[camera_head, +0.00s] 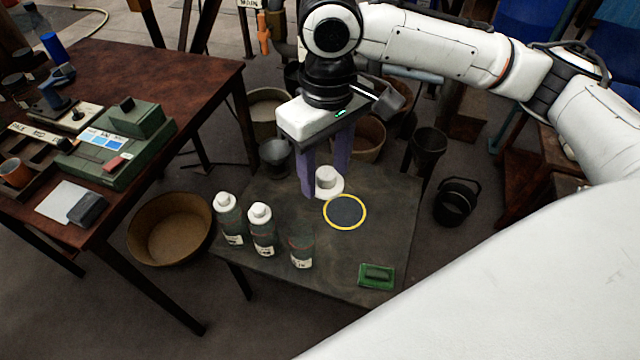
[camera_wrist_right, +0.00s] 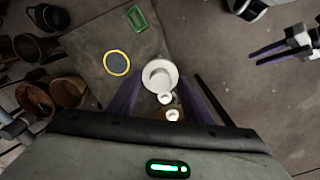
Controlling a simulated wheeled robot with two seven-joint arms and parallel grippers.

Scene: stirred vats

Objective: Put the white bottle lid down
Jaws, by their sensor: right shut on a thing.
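My right gripper (camera_head: 325,178) is shut on the white bottle lid (camera_head: 325,184), which has a wide rim and a narrower top. The lid also shows between the purple fingers in the right wrist view (camera_wrist_right: 160,75). It looks held over the small dark table (camera_head: 330,282), just behind a dark disc with a yellow rim (camera_head: 345,212); the exact height is hard to judge. A bottle without a lid (camera_head: 301,249) stands at the front. My left gripper (camera_wrist_right: 253,58) shows only in the right wrist view, with its fingers apart and empty.
Two white-capped bottles (camera_head: 229,218) (camera_head: 262,230) stand left of the uncapped one. Baskets and buckets stand on the floor around. The tabletop right of the disc is clear.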

